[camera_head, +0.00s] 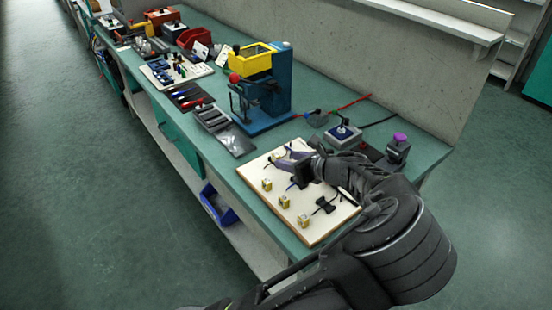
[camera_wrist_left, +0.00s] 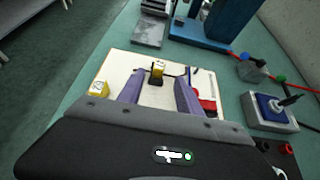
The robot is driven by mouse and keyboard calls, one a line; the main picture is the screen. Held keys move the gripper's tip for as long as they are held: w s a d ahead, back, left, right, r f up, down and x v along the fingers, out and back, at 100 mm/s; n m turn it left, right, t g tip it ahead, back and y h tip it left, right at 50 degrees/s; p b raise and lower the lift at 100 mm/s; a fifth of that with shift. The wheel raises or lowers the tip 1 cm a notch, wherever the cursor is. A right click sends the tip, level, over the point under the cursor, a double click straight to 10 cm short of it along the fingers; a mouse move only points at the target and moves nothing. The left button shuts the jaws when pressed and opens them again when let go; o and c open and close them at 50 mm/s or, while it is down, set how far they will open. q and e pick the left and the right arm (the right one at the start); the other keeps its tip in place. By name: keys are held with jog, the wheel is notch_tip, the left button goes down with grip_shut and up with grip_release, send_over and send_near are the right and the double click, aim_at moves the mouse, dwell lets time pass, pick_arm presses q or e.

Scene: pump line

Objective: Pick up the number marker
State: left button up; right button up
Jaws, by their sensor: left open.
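A yellow number marker with a pale face (camera_wrist_left: 157,69) stands on the white board (camera_wrist_left: 125,62) in the left wrist view. My left gripper (camera_wrist_left: 159,84) is open, with its two purple-grey fingers one on each side of this marker, near their tips. I cannot tell whether they touch it. In the head view my left gripper (camera_head: 284,160) reaches over the far part of the board (camera_head: 252,172) and partly hides that marker. Another yellow marker (camera_wrist_left: 97,88) stands left of the fingers. The head view shows similar markers along the front edge (camera_head: 267,184). My right gripper is not in view.
A blue press with a yellow top (camera_head: 262,85) stands behind the board. A grey box with a blue top (camera_head: 344,134) and a purple-capped device (camera_head: 398,147) stand near the wall. Dark cables lie on the board. Grey trays (camera_head: 222,128) lie farther along the bench.

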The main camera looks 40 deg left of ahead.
aim_at(279, 158)
pick_arm(q)
jog(key=shift+x, duration=2.65)
jog(key=shift+s+r, duration=0.1)
jog(key=shift+s, duration=0.1)
grip_shut()
